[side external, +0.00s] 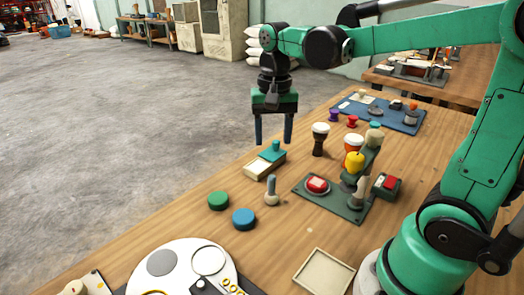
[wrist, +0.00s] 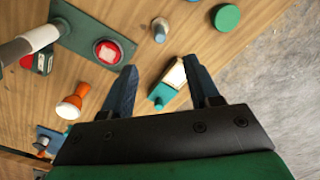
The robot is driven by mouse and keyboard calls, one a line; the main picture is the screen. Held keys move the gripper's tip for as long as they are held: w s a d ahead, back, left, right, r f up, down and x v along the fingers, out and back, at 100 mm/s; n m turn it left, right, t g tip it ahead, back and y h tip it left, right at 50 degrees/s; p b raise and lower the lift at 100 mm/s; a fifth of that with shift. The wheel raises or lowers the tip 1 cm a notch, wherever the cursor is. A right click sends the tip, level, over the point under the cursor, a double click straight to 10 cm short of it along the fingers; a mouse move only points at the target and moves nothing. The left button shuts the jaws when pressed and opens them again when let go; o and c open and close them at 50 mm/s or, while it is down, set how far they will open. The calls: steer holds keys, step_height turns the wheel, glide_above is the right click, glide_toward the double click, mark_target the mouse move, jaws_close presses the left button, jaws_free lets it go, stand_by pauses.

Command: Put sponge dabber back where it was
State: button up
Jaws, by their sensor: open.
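My gripper (side external: 273,134) hangs open and empty, fingers down, above the table. Its two fingers are spread apart in the wrist view (wrist: 161,66). A small upright peg with a cream base and grey-blue top (side external: 271,191) looks most like the sponge dabber, though I cannot be sure; it also shows in the wrist view (wrist: 160,31). It stands on bare wood, apart from the gripper. A cream block with a teal, knobbed part (side external: 258,165) lies close by, and in the wrist view (wrist: 174,76) it appears between the fingers, below them.
A green disc (side external: 218,201) and a blue disc (side external: 243,219) lie near the peg. A green plate (side external: 338,206) with a red button is farther right. A shallow cream tray (side external: 324,273) is nearer the front.

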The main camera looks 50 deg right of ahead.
steer(key=s+a+f+n+t, duration=0.1)
steer(key=s+a+n+t, duration=0.2)
steer(key=a+n+t, duration=0.2)
steer(key=n+t, duration=0.2)
steer(key=n, duration=0.2)
steer(key=shift+s+f, duration=0.25)
steer(key=shift+s, duration=0.1)
